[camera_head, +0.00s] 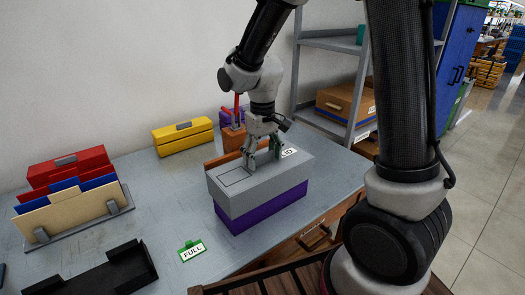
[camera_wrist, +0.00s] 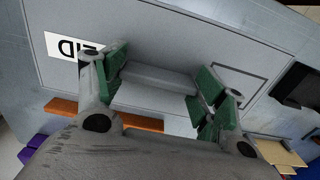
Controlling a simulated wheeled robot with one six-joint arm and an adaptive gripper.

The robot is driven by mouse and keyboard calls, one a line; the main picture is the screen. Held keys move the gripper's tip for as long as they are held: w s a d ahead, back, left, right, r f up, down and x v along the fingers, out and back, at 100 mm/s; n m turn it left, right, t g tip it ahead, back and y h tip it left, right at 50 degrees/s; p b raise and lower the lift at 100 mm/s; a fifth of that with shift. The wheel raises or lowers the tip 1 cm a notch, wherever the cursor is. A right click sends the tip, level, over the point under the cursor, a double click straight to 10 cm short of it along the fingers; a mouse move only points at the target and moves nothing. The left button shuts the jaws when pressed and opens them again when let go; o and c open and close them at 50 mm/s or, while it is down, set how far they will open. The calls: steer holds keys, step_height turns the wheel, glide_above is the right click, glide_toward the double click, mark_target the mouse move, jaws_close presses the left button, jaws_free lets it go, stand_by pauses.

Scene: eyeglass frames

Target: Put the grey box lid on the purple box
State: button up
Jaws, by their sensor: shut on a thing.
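The grey box lid (camera_head: 240,197) lies level over the purple box (camera_head: 262,208), roughly lined up with it. Only the lower band of the purple box shows below the lid, and I cannot tell whether the lid is fully seated. My gripper (camera_head: 263,155) points down at the top of the lid. In the wrist view its green-padded fingers (camera_wrist: 162,80) are shut on the ends of the lid's raised grey handle (camera_wrist: 158,84). A white LID label (camera_wrist: 72,46) and a dark outlined rectangle lie on either side of the handle.
A green-clipped FULL tag (camera_head: 192,251) lies in front of the box. A black tray (camera_head: 105,276) and a file rack (camera_head: 75,215) are to the left. Grey tabletop (camera_head: 165,205) is clear to the left.

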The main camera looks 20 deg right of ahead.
steer(key=shift+f, duration=0.85)
stand_by(0.4)
steer(key=o, duration=1.1)
step_height(320, 180, up, 12)
